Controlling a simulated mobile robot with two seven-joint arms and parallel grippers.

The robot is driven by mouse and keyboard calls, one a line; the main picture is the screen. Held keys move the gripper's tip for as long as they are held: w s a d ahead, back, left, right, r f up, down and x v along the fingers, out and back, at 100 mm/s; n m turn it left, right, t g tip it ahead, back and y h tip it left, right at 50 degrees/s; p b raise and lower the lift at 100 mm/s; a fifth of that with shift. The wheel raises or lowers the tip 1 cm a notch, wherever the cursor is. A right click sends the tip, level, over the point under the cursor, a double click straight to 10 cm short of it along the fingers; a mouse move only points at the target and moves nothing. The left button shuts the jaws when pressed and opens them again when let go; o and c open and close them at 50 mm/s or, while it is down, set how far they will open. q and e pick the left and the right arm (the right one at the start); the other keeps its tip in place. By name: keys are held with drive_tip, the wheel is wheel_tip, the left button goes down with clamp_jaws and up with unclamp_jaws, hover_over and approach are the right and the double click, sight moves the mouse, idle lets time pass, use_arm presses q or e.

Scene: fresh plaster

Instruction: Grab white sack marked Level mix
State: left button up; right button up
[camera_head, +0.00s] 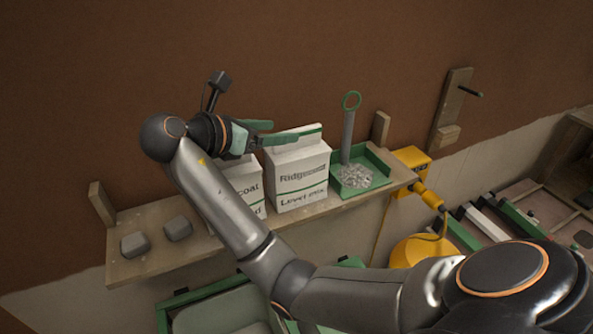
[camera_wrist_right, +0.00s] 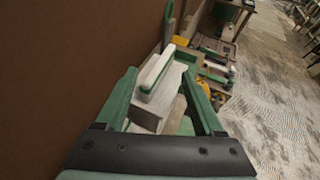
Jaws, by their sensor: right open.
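The white sack marked Level mix (camera_head: 300,183) stands upright on the wooden shelf (camera_head: 150,262), with green trim near its folded top. A second white sack (camera_head: 247,183) stands close on its left, partly hidden by my right arm; only part of its lettering shows. My right gripper (camera_head: 270,132) is open at the top left of the Level mix sack. In the right wrist view, a white sack top with a green edge (camera_wrist_right: 157,72) shows between and beyond the green fingers. Whether the fingers touch it I cannot tell. My left gripper is not in view.
A green tray (camera_head: 377,163) with pale chips and an upright ring-handled tool (camera_head: 348,128) stands right of the sacks. Two grey blocks (camera_head: 178,229) lie at the shelf's left. A yellow lamp-like fixture (camera_head: 420,247) hangs below its right end. The brown wall is close behind.

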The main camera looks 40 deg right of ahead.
sight(292, 131)
drive_tip(key=shift+x, duration=2.75)
drive_tip(key=shift+a, duration=0.1)
drive_tip(key=shift+c, duration=0.3)
drive_tip(key=shift+s, duration=0.1)
clamp_jaws()
drive_tip(key=shift+f, duration=0.15)
